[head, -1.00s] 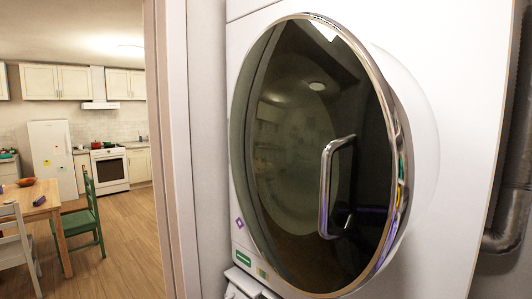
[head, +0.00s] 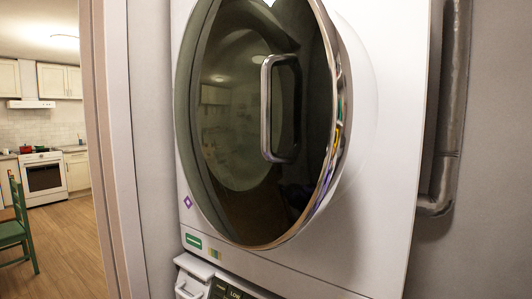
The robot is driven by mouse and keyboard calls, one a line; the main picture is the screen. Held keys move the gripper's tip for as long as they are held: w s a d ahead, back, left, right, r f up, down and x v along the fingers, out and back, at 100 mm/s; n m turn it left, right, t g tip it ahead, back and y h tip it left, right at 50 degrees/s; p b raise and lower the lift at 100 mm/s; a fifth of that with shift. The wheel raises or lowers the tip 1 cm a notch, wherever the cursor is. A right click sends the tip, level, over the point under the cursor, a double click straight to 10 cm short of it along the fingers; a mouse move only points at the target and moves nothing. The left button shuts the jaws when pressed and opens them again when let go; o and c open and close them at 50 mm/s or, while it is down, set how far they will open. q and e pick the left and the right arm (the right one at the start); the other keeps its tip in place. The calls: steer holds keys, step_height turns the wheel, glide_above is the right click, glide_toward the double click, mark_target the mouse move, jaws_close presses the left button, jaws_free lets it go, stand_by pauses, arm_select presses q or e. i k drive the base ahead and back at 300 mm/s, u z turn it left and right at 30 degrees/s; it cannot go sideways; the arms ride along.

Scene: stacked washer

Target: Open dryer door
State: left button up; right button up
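The dryer door (head: 225,120) is a large round dark glass disc with a shiny chrome rim, on the front of the white dryer (head: 385,150). It looks shut. Its vertical chrome handle (head: 266,108) stands out from the right half of the glass, and nothing touches it. Neither of my grippers shows in the head view.
Below the dryer, the top of a second machine (head: 200,268) with a drawer and a control panel shows. A grey pipe (head: 446,120) runs down the wall at right. A door frame (head: 112,150) stands at left, with a kitchen, a stove (head: 44,178) and a green chair (head: 17,230) beyond.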

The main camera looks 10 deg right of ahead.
mark_target(263, 91)
steer(key=z, duration=0.5)
steer(key=k, duration=0.7)
steer(key=z, duration=0.25)
steer(key=i, duration=0.35)
steer(key=z, duration=0.05)
